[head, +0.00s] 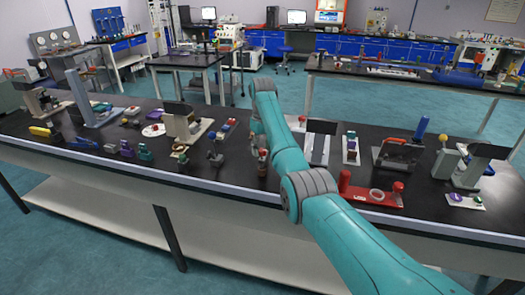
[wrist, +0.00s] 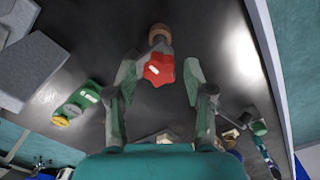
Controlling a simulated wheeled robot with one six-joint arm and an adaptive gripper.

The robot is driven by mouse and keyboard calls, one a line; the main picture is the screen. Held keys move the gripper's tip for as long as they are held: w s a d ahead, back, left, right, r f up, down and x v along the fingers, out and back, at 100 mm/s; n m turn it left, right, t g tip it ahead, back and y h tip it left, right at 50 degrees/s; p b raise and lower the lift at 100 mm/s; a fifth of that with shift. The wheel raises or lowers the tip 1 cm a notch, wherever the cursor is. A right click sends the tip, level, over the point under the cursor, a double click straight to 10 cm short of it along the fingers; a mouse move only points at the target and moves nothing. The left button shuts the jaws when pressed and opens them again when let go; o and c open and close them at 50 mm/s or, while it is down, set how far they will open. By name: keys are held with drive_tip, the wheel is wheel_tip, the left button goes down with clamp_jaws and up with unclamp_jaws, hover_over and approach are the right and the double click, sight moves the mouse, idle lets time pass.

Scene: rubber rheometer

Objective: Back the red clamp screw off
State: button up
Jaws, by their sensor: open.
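The red clamp screw (wrist: 160,69) shows in the wrist view as a star-shaped red knob on a grey-green body with a tan round end above it. My gripper (wrist: 160,78) is open, with one finger on each side of the red knob. A gap shows between the knob and the right finger; the left finger is close to the grey-green body, and I cannot tell whether they touch. In the head view, a small upright piece with a reddish top (head: 262,155) stands at the bench's front edge beside my arm. My fingertips are not clear there.
A green-and-white piece (wrist: 253,127) is at right. In the head view, a red fixture (head: 370,193) sits right of my arm on the black bench.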

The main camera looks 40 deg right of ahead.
drive_tip(key=m, duration=0.4)
drive_tip(key=shift+m, duration=0.3)
drive_tip(key=shift+c, duration=0.2)
clamp_jaws()
drive_tip(key=n, duration=0.4)
drive_tip(key=shift+n, duration=0.3)
drive_tip(key=n, duration=0.4)
drive_tip(key=shift+n, duration=0.3)
